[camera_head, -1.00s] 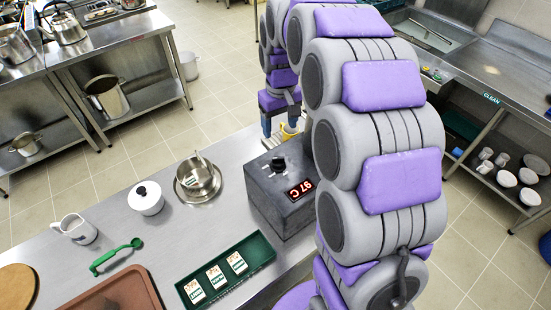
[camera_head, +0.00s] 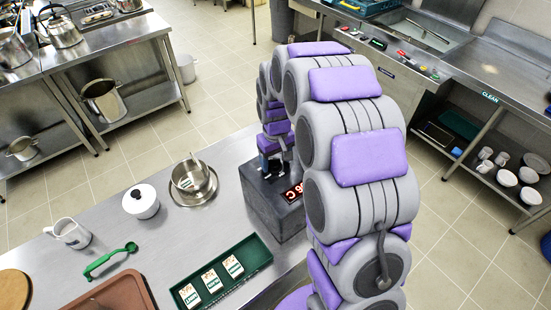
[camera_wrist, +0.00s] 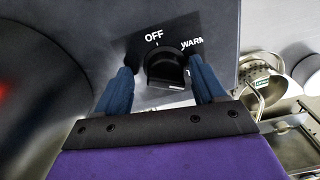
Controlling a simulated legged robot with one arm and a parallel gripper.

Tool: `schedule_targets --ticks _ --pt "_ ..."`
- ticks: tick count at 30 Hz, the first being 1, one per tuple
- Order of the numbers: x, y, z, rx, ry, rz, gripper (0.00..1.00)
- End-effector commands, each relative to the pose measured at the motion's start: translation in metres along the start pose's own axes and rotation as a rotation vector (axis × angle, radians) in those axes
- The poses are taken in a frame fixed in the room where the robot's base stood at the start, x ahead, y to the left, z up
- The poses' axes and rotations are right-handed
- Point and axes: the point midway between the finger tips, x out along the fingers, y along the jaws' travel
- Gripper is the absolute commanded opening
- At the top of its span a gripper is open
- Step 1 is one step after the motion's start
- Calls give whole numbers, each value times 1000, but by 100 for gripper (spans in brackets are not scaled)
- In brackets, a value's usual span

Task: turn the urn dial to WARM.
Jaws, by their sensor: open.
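A short white mark shows at the dial's lower edge. My gripper (camera_wrist: 160,68) is open, its two blue fingers on either side of the dial. I cannot tell whether they touch it. In the head view my gripper (camera_head: 269,164) is over the urn top and hides the dial.
A steel pot (camera_head: 190,178) on a dish and a white lidded pot (camera_head: 141,202) stand left of the urn.

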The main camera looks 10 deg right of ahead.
Motion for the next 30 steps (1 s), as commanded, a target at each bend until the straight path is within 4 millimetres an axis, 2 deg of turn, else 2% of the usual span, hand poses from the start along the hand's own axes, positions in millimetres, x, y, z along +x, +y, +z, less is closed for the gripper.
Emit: schedule_targets --ticks 6,23,30 --pt "0 -2 0 -1 -1 1 68" --pt "0 0 0 -1 -2 1 14" --pt "0 -1 1 -19 -3 -1 14"
